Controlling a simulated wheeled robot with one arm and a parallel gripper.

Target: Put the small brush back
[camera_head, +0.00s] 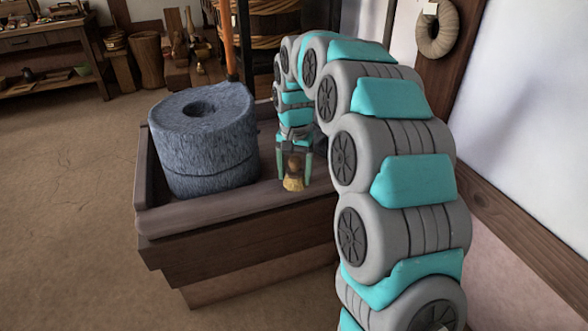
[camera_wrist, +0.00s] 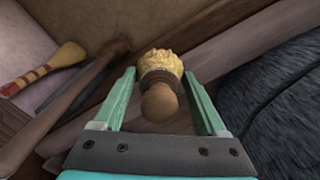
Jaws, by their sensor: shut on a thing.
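The small brush (camera_head: 293,181) has a rounded brown handle, a dark band and pale yellow bristles. My gripper (camera_head: 294,184) is shut on it, pointing down over the right part of the wooden quern trough, near its front rim (camera_head: 225,205). In the wrist view the brush (camera_wrist: 160,98) sits between the two green fingers of my gripper (camera_wrist: 160,76), handle end toward the palm and bristles pointing away. I cannot tell whether the bristles touch the wood.
The round grey quern stone (camera_head: 205,150) stands in the trough, left of my gripper. A yellow-ended tool with red bands (camera_wrist: 45,68) lies at left in the wrist view. A straw ring (camera_head: 437,30) hangs on the right wall post. The floor at left is clear.

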